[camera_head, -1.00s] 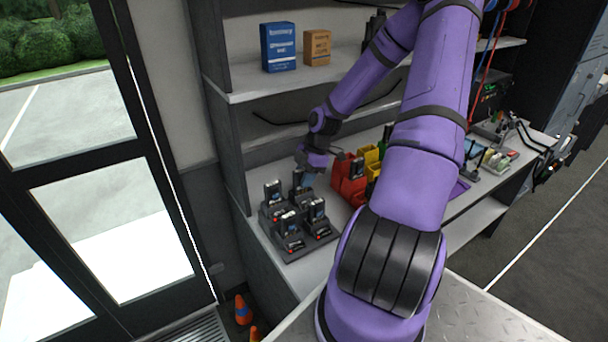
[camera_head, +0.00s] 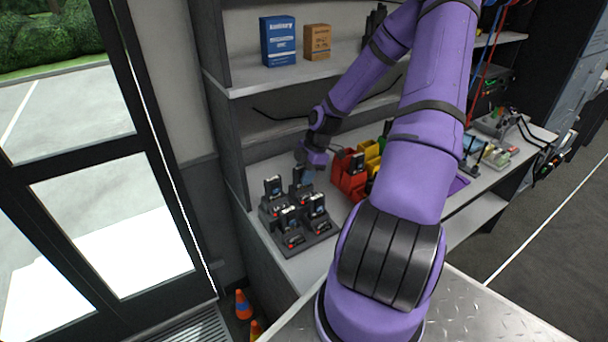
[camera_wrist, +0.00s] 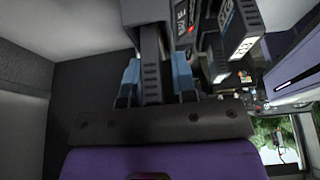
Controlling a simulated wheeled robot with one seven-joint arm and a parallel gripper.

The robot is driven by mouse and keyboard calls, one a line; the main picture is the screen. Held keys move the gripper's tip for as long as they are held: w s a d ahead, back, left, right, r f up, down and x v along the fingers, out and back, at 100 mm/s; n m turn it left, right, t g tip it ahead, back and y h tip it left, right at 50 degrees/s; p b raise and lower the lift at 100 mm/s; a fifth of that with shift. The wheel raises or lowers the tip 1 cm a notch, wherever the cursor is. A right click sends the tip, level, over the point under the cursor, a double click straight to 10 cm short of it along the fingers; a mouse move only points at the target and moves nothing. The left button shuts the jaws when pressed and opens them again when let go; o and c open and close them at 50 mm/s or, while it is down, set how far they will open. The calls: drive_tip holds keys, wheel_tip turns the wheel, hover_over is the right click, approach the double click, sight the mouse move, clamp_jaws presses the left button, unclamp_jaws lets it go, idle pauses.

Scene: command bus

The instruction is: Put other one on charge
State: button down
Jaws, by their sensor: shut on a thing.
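My gripper (camera_head: 308,172) is over the back right part of the dark multi-slot charger (camera_head: 318,240) on the counter. In the wrist view my gripper (camera_wrist: 156,82) has its blue fingers shut on a dark handheld radio (camera_wrist: 151,50). In the head view the held radio (camera_head: 297,183) is upright at the back slot, partly hidden by the gripper. I cannot tell whether it is fully seated. Other radios stand upright in the charger at the back left (camera_head: 273,188), front left (camera_head: 287,218) and front right (camera_head: 317,206).
A red bin (camera_head: 349,184) with a dark device in it and yellow bins (camera_head: 372,154) stand close to the right of the gripper. A shelf (camera_head: 300,75) with a blue box (camera_head: 279,42) and an orange box (camera_head: 317,42) is above. My arm hides part of the counter.

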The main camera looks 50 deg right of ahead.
drive_tip(key=shift+f, duration=0.1)
drive_tip(key=c, duration=0.8)
unclamp_jaws()
drive_tip(key=v, duration=1)
drive_tip(key=shift+d+r, duration=0.15)
drive_tip(key=shift+r, duration=0.2)
